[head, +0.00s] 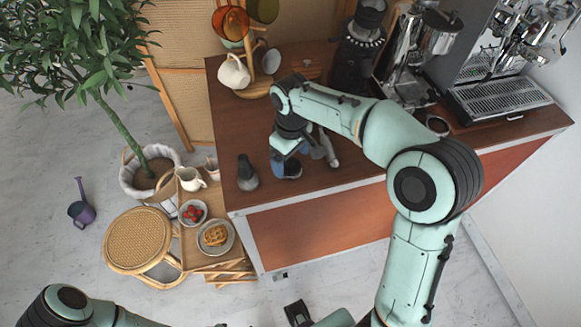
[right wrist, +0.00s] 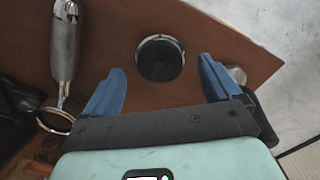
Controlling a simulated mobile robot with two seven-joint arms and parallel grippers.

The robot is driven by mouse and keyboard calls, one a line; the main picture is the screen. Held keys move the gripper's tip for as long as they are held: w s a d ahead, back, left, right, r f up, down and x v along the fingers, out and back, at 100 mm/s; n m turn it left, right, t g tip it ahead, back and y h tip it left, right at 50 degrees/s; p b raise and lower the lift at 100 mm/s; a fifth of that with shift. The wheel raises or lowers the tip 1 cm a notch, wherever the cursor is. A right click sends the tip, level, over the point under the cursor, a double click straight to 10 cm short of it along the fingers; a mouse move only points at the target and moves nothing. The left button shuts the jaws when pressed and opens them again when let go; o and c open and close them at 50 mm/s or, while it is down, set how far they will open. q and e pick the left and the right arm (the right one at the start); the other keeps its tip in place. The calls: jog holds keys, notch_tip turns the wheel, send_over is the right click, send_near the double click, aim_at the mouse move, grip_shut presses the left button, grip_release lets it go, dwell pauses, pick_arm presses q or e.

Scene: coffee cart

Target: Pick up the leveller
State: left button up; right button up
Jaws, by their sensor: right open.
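The leveller (right wrist: 160,58), a round black disc with a silver rim, rests on the brown counter. In the right wrist view it lies between and just ahead of the two blue fingers of my right gripper (right wrist: 160,88), with a gap on each side. The gripper is open and empty. In the head view the right gripper (head: 290,164) is low over the counter, and the dark leveller (head: 292,169) shows partly beside its blue fingers.
A dark tamper (head: 247,174) stands left of my right gripper. A metal-handled tool (right wrist: 65,50) with a ring lies on the other side. A grinder (head: 358,50), an espresso machine (head: 500,85) and a mug stand (head: 250,85) are farther back. The counter's front edge is close.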

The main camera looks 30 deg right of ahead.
notch_tip(320, 180, down, 3)
jog(key=shift+w+r, duration=0.1)
jog(key=c, duration=1.1)
jog(key=shift+r, duration=0.1)
